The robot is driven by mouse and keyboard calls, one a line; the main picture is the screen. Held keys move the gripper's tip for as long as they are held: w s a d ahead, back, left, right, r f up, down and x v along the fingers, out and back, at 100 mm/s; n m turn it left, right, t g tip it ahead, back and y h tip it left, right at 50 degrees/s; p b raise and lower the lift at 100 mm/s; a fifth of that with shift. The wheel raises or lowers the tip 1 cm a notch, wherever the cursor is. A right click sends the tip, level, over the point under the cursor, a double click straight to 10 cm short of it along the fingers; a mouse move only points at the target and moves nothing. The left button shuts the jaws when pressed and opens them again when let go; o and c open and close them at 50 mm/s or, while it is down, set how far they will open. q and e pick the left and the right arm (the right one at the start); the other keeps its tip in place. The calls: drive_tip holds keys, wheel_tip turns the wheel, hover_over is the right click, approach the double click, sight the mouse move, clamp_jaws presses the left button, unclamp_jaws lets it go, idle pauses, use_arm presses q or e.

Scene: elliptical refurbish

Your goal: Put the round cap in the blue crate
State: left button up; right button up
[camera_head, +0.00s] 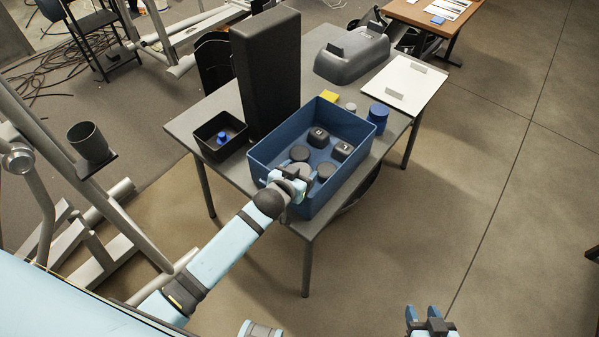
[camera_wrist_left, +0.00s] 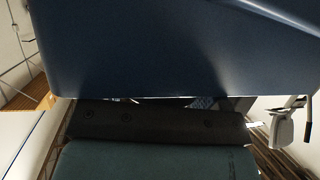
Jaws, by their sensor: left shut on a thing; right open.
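The blue crate (camera_head: 362,158) stands on the grey table and holds several dark caps, some round and some square with marks on top. My left gripper (camera_head: 291,180) is at the crate's near left side, over its rim, shut on what looks like a grey round cap (camera_head: 301,167). The gripper partly hides this cap, and I cannot tell whether it touches the crate floor. In the left wrist view a blue surface, likely the crate wall (camera_wrist_left: 185,45), fills the top; the held cap is not clear there. My right gripper (camera_head: 431,318) is open and empty at the bottom, away from the table.
A tall black box (camera_head: 266,72) and a small black bin (camera_head: 220,136) with a blue item stand left of the crate. A blue cylinder (camera_head: 377,117), a yellow block (camera_head: 329,96), a grey moulded case (camera_head: 352,58) and a white board (camera_head: 402,84) lie behind it.

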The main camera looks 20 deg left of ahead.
use_arm(q)
drive_tip(key=shift+s+f, duration=0.2)
drive_tip(key=shift+f, duration=0.35)
drive_tip(key=o, duration=1.3)
drive_tip(key=shift+s+d+f, duration=0.1)
drive_tip(key=shift+f, duration=0.1)
drive_tip(key=shift+r, duration=0.2)
drive_tip(key=w+r+v, duration=0.1)
drive_tip(key=v, duration=1.1)
drive_tip(key=s+f, duration=0.3)
drive_tip(key=s, duration=0.1)
drive_tip(key=s+f+m+g, duration=0.1)
drive_tip(key=s+f, duration=0.2)
drive_tip(key=s, duration=0.2)
drive_tip(key=s+f+g+h, duration=0.1)
drive_tip(key=s+f, duration=0.2)
drive_tip(key=s, duration=0.1)
drive_tip(key=shift+s+f, duration=0.15)
drive_tip(key=shift+s, duration=0.15)
